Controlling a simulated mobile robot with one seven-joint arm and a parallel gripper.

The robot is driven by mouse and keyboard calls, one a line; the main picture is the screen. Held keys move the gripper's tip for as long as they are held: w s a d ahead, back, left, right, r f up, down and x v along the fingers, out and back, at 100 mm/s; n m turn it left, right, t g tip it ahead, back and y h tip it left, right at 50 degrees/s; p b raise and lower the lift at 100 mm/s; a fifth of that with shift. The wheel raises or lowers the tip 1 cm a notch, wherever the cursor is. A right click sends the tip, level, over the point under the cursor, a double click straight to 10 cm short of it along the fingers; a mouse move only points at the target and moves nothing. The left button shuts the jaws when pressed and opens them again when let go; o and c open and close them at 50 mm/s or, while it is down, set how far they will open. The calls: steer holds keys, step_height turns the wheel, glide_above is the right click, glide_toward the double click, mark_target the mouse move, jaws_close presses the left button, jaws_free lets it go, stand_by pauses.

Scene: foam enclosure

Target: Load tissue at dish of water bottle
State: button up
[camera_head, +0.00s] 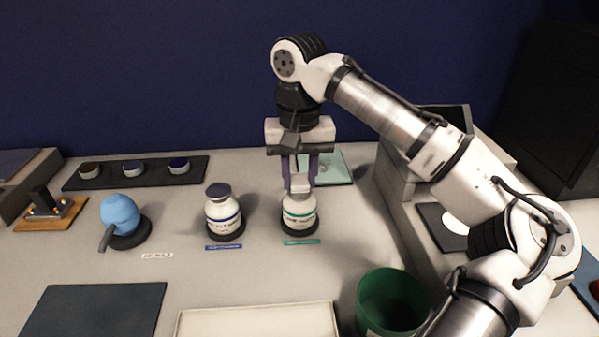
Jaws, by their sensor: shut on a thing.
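A white bottle with a green label band (299,222) stands upright in a dark round base, with a green tag in front. My gripper (300,183) points straight down over it and is shut on a small white piece (300,187), apparently the tissue. The piece is at the bottle's top; the dish there is hidden, and I cannot tell whether they touch. A similar bottle with a blue label and dark top (223,212) stands to the left. The label text is too small to tell which holds water.
A blue bulb blower (120,213) stands at left, a black strip with round pots (110,181) behind it. A green bin (390,300), pale tray (258,320) and dark mat (92,309) lie in front. A grey ledge borders the right.

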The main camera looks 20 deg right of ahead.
mark_target(300, 179)
step_height(300, 179, up, 7)
steer(key=p, duration=0.7)
stand_by(0.8)
